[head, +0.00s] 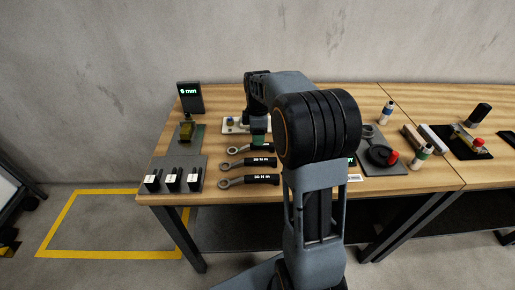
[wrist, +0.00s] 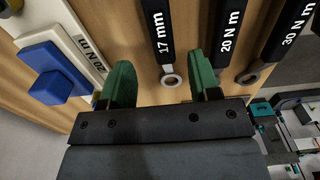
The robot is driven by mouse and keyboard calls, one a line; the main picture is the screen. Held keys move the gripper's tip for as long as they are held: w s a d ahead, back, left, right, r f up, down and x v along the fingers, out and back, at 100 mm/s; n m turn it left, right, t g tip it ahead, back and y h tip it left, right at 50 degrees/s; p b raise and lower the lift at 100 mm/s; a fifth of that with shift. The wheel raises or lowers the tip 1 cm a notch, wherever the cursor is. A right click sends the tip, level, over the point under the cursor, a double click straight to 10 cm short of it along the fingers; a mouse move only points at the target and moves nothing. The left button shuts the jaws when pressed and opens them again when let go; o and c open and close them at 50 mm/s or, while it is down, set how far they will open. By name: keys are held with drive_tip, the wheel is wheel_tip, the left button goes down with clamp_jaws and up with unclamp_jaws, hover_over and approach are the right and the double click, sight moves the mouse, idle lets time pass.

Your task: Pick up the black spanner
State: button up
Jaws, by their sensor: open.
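Three spanners with black handles lie side by side on the wooden bench. The one marked 17 mm (wrist: 158,32) has a pale shank and ring end, and lies between my gripper's fingers in the wrist view, apparently below them. To its right are the 20 N m one (wrist: 229,28) and the 30 N m one (wrist: 290,30). In the head view, the 20 N m (head: 247,162) and 30 N m (head: 248,181) spanners show at the bench front. My gripper (wrist: 160,75) is open, its green fingers apart and empty. My arm partly hides it in the head view.
A white plate with a blue block (wrist: 48,87) lies close left of my gripper. A grey board with black holders (head: 173,179) and a 6 mm display (head: 189,97) stand at left.

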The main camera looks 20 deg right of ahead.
drive_tip(key=shift+s+f, duration=0.15)
drive_tip(key=shift+f, duration=2.5)
drive_tip(key=c, duration=1)
drive_tip(key=shift+r, duration=0.2)
drive_tip(key=shift+c, duration=0.2)
drive_tip(key=shift+r, duration=0.25)
wheel_tip(320, 180, up, 2)
drive_tip(key=s+a+r, duration=0.5)
drive_tip(key=a+r, duration=0.5)
drive_tip(key=a, duration=0.2)
drive_tip(key=shift+s+a, duration=0.35)
drive_tip(key=shift+s, duration=0.05)
